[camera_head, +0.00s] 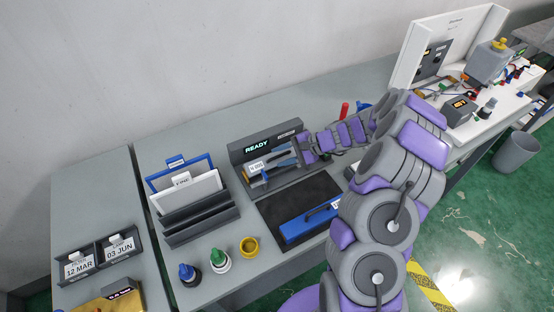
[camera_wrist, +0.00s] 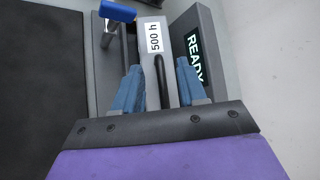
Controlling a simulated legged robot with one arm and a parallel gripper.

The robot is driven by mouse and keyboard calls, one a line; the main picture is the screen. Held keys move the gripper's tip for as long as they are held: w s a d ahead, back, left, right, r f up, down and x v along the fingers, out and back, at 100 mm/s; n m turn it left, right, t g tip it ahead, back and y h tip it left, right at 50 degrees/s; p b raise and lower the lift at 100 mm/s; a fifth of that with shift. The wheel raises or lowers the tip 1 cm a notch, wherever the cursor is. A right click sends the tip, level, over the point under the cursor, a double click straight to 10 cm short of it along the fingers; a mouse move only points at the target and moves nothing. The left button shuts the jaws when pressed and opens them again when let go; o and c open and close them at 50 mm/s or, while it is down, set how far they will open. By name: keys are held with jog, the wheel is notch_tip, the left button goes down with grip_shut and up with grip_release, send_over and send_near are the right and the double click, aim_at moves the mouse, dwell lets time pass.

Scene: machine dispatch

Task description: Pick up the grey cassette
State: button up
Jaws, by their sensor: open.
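The grey cassette (camera_head: 256,168) with a white label sits in the dock below the READY display. In the wrist view the cassette (camera_wrist: 152,17) shows its "500 h" label and a black handle. My gripper (camera_head: 283,157) is over the cassette, its blue fingers apart. In the wrist view the gripper (camera_wrist: 158,68) has one finger on each side of the handle. The cassette's near end is hidden by the gripper.
A blue cassette (camera_head: 296,231) with a black handle lies on the black mat (camera_head: 270,208) in front of the dock. The READY display (camera_head: 257,145) stands behind the gripper. A blue-ended lever (camera_wrist: 118,11) is beside the cassette. A file rack (camera_head: 200,222) and small bottles (camera_head: 220,259) stand left.

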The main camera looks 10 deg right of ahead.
jog(key=shift+x, duration=0.9)
jog(key=shift+r, duration=0.1)
grip_shut()
jog(key=shift+s, duration=0.1)
dwell(0.6)
